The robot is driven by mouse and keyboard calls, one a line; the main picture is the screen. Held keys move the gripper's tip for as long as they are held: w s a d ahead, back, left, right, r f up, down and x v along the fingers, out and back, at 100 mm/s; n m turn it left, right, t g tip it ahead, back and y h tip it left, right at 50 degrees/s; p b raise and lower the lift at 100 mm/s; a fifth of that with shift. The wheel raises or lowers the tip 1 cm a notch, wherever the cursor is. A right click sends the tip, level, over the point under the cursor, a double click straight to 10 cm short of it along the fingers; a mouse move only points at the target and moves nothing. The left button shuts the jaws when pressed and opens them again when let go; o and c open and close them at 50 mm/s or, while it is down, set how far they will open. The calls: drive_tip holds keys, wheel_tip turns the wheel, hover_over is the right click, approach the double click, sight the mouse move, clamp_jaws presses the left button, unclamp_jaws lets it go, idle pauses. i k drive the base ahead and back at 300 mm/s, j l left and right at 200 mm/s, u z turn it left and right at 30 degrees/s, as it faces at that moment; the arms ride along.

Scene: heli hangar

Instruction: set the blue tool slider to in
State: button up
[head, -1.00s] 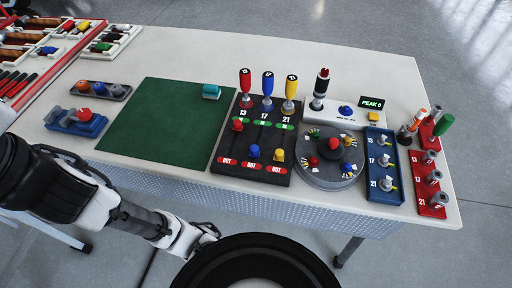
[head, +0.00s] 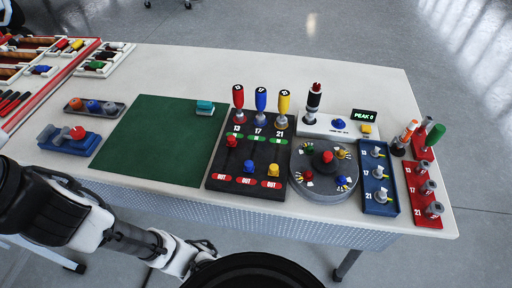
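The black tool board (head: 249,155) lies on the table right of the green mat. It carries a red, a blue and a yellow handled tool, with the blue tool (head: 260,98) upright in the middle at the board's back. The blue slider knob (head: 249,167) is in the middle lane under number 17, near the red OUT label and away from the green IN label. The red slider knob (head: 232,141) is near its IN label; the yellow knob (head: 273,170) is near OUT. My gripper (head: 206,248) is low in front of the table, partly hidden, its opening unclear.
A round grey turntable (head: 324,191) with coloured knobs stands right of the board. Beyond it are a blue tray (head: 379,208) and a red tray (head: 426,218) with metal parts. The green mat (head: 160,142) is mostly bare. Tall tool handles rise along the board's back.

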sight(249, 167)
drive_tip(key=k+l+u, duration=0.15)
drive_tip(key=u, duration=0.2)
drive_tip(key=k+u, duration=0.35)
